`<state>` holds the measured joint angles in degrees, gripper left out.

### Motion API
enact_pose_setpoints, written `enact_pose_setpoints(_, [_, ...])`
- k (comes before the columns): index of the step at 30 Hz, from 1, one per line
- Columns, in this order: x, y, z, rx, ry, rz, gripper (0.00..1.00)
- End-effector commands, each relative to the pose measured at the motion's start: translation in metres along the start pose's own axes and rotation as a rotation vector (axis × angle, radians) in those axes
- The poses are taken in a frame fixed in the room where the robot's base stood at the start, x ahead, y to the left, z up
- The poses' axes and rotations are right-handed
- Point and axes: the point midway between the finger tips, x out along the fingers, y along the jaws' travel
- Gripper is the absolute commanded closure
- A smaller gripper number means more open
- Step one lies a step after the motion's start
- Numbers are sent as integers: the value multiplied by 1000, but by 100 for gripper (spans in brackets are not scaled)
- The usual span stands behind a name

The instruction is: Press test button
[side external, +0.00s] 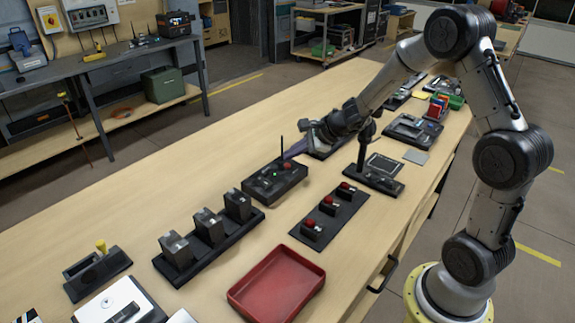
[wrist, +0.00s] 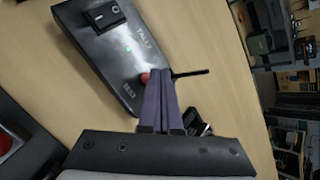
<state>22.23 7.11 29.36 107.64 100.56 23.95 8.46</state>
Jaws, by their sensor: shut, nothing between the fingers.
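A black box (side external: 275,182) with a thin antenna stands on the wooden table near the middle of the side view. It fills the upper part of the wrist view (wrist: 105,45), showing a black rocker switch, a lit green light and small white lettering. A red button (side external: 287,165) sits on its top; in the wrist view only its edge (wrist: 145,78) shows beside my fingertips. My gripper (side external: 290,154) is shut and empty, its purple-grey fingers (wrist: 158,73) pointing at the button. The fingers hide most of the button in the wrist view. I cannot tell whether they touch it.
A stand with a post (side external: 374,178) is close to my wrist. The table left of the box is clear.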

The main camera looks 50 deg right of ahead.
Motion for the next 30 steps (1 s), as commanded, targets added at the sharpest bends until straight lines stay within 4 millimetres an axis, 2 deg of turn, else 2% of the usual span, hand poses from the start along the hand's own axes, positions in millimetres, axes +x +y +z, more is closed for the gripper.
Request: enact_pose_setpoints(30, [7,5,-5,1,0,0,100])
